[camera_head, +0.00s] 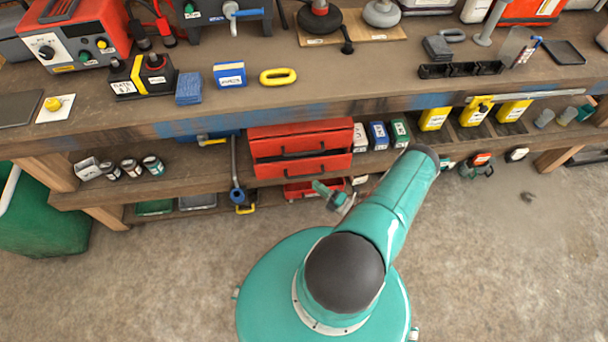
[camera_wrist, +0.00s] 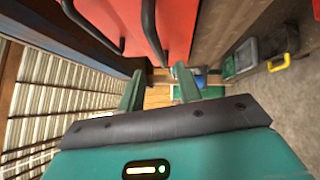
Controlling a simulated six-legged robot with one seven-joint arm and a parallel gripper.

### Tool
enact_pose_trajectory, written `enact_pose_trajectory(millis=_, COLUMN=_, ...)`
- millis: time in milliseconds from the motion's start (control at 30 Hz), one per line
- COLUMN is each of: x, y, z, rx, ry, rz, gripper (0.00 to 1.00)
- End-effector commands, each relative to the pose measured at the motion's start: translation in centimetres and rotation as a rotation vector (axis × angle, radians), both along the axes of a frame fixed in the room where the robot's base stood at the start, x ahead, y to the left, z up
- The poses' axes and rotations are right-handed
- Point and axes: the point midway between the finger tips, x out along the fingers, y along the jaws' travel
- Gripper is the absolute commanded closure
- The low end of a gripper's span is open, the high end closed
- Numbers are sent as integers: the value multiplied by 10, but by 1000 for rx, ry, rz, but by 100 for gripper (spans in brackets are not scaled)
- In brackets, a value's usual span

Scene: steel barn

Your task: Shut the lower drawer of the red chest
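The red chest (camera_head: 300,130) stands on the shelf under the workbench, with two drawers facing me. The upper drawer (camera_head: 280,149) and the lower drawer (camera_head: 280,170) each have a dark bar handle. In the wrist view, the lower drawer's handle (camera_wrist: 152,32) is the right one and looks closer to me; the upper handle (camera_wrist: 92,26) is at left. How far the lower drawer sticks out is unclear. My gripper (camera_wrist: 158,85) is open and empty, its teal fingers apart beside the chest front. In the head view, my gripper (camera_head: 332,194) is low in front of the chest, partly hidden by my arm.
Small labelled boxes (camera_head: 378,134) stand right of the chest. A red container (camera_head: 300,190) sits on the shelf below. The bench top (camera_head: 330,88) overhangs the chest. The concrete floor (camera_head: 130,280) in front is clear.

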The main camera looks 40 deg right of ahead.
Motion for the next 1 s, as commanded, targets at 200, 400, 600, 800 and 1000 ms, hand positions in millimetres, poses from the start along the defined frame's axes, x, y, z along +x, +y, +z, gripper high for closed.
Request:
enact_pose_trajectory(millis=200, x=43, y=6, z=6, rx=-2, ry=0, rz=3, gripper=66)
enact_pose_trajectory(millis=400, x=68, y=9, z=10, rx=-2, ry=0, rz=2, gripper=66)
enact_pose_trajectory(millis=600, x=74, y=9, z=10, rx=-1, ry=1, rz=1, gripper=66)
enact_pose_trajectory(millis=800, x=74, y=9, z=10, rx=-1, ry=1, rz=1, gripper=74)
enact_pose_trajectory(millis=1000, x=74, y=9, z=10, rx=-1, ry=1, rz=1, gripper=100)
